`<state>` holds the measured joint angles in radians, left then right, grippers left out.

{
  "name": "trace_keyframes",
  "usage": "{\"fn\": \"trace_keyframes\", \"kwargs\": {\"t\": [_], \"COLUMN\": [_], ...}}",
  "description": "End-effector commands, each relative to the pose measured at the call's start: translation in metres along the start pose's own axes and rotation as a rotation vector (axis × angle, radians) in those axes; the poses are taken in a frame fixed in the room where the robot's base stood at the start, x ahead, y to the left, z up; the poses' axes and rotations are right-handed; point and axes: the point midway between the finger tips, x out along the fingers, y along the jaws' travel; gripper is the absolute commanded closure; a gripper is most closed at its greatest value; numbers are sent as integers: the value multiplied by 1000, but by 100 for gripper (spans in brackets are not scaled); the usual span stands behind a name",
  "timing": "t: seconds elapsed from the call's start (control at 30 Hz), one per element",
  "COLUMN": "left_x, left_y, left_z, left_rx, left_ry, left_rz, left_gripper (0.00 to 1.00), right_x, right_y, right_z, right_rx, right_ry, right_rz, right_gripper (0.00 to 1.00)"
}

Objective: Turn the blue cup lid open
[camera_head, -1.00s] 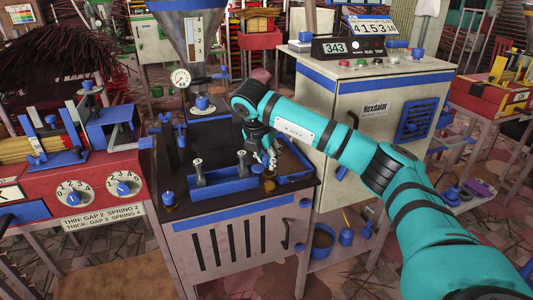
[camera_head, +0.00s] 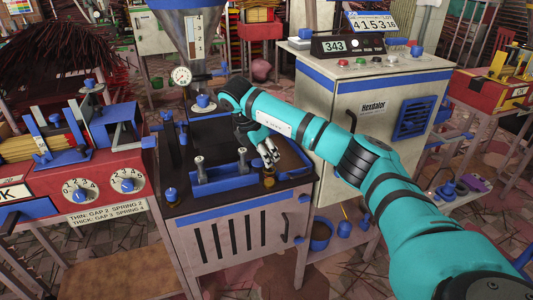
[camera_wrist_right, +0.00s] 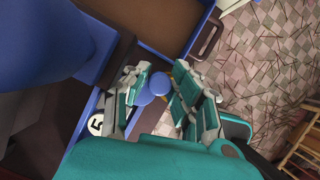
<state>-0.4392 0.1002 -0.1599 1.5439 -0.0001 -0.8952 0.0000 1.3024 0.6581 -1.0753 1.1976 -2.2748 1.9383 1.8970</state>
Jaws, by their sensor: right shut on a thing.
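In the right wrist view the fingers of my right gripper (camera_wrist_right: 160,90) are closed around a small round blue lid (camera_wrist_right: 160,83). The fingers hide most of this lid in the head view, so I cannot tell whether it still sits on the cup. My left gripper is not in view.
A blue tray (camera_head: 225,181) with upright metal posts lies left of my right gripper. A hopper with a gauge (camera_head: 181,76) stands behind. A red machine with dials (camera_head: 103,188) is at left, a grey cabinet (camera_head: 368,105) at right.

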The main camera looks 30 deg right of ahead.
Motion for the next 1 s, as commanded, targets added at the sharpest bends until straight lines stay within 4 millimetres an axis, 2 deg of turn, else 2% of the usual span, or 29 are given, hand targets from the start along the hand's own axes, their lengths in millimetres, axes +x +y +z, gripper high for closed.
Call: {"fn": "trace_keyframes", "kwargs": {"t": [0.37, 0.4, 0.53, 0.83, 1.0], "left_x": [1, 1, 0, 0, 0], "left_y": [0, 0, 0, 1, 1], "left_z": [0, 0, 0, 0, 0], "left_rx": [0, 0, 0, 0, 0], "left_ry": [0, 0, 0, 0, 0], "left_rz": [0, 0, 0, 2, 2], "left_gripper": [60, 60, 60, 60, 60], "right_x": [0, 0, 0, -2, -23], "right_y": [0, 0, 0, 0, 1], "right_z": [-1, -1, 0, 0, 0], "right_rx": [2, 2, 2, 2, 1], "right_ry": [1, 1, 0, 0, 0], "right_rz": [-2, -2, -1, 0, 4], "right_gripper": [100, 72, 55, 55, 55]}}
